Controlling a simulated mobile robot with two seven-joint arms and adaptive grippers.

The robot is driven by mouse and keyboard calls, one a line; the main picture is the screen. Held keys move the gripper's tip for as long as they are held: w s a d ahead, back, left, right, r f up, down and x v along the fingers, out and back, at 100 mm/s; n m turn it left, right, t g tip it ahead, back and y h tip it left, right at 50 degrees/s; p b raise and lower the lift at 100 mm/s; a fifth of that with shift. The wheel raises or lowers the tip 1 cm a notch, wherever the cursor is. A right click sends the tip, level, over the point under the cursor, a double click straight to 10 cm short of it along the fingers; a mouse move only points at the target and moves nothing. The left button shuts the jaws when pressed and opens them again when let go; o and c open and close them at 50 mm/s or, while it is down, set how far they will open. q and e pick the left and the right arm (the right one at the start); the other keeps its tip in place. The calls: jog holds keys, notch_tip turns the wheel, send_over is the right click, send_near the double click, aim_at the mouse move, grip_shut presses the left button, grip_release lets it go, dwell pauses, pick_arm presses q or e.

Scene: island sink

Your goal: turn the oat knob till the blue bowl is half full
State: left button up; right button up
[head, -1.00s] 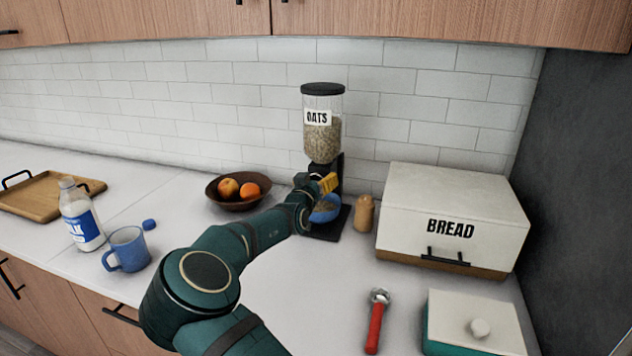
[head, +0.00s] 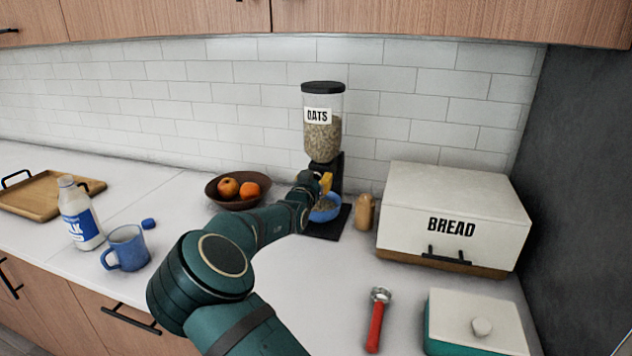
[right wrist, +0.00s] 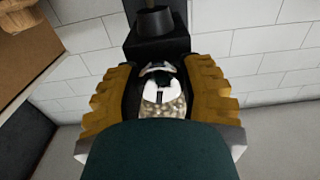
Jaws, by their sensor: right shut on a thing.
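The oat dispenser (head: 322,130) stands against the tiled wall, its clear hopper holding oats below the "OATS" label. The blue bowl (head: 328,213) sits on the dispenser's black base. Oats show inside it, but their exact level is hard to tell. My right gripper (head: 325,182) is at the dispenser's front, above the bowl, shut on the oat knob, which the fingers and arm mostly hide. In the right wrist view its yellow finger pads (right wrist: 160,88) sit on both sides of the dispenser's middle, with the black spout (right wrist: 153,20) above in the picture. My left gripper is out of view.
A fruit bowl (head: 222,199) stands left of the dispenser, close to my arm. A wooden shaker (head: 364,212) and the bread box (head: 452,215) are on the right.

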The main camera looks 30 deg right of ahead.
jog(key=m, duration=0.3)
jog(key=shift+f+b, duration=0.1)
jog(key=shift+b, duration=0.25)
jog(key=o, duration=1.2)
jog(key=v, duration=1.2)
